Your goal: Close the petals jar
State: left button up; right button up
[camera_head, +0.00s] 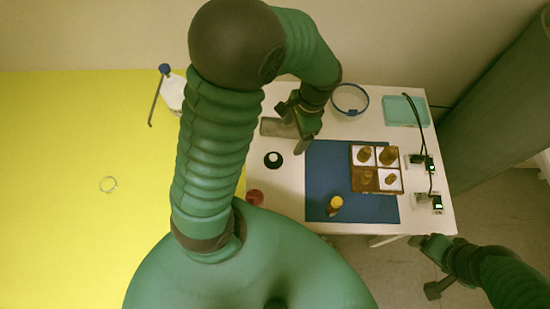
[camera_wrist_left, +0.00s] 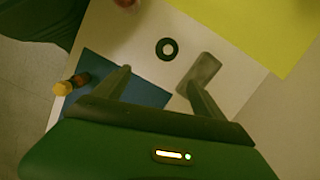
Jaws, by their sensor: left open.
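A small round red thing (camera_head: 254,196), perhaps the petals jar, stands at the white table's front left, partly behind my arm. Its contents are too small to make out. A black ring with a pale centre (camera_head: 273,159) lies flat behind it, possibly a lid; it also shows in the left wrist view (camera_wrist_left: 167,49). My left gripper (camera_head: 296,124) is above the table, right of the ring. Its fingers are apart and empty in the left wrist view (camera_wrist_left: 156,84). My right gripper (camera_head: 426,267) is off the table's front right corner, its fingers apart and empty.
A blue mat (camera_head: 320,165) bears a tray (camera_head: 376,169) of amber bottles and a yellow-capped bottle (camera_head: 335,205). A grey block (camera_head: 278,128) lies near my left gripper. A blue ring (camera_head: 350,99), teal tray (camera_head: 404,111) and cabled devices (camera_head: 428,202) stand behind and right.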

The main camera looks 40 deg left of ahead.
pick_arm(q)
notch_tip(320, 180, down, 2)
jog(key=w+a+m+g, duration=0.1)
jog(key=w+a, duration=0.1)
jog(key=a, duration=0.1)
send_over(275, 157)
jog(key=w+d, duration=0.2)
jog(key=w, duration=0.1)
notch_tip(275, 157, down, 4)
jog(key=x, duration=0.4)
jog(key=a+b+x, duration=0.1)
jog(key=x, duration=0.2)
jog(key=shift+s, duration=0.15)
jog(key=shift+d, duration=0.3)
jog(key=shift+f, duration=0.1)
jog(key=x, duration=0.5)
jog(key=shift+a, duration=0.15)
pick_arm(e)
jog(key=shift+w+a+f, duration=0.15)
jog(key=shift+a+f, duration=0.1)
jog(key=shift+f, duration=0.3)
jog(key=shift+w+a+f, duration=0.1)
jog(key=shift+a+f, duration=0.15)
jog(key=shift+f, duration=0.25)
jog(key=shift+d, duration=0.1)
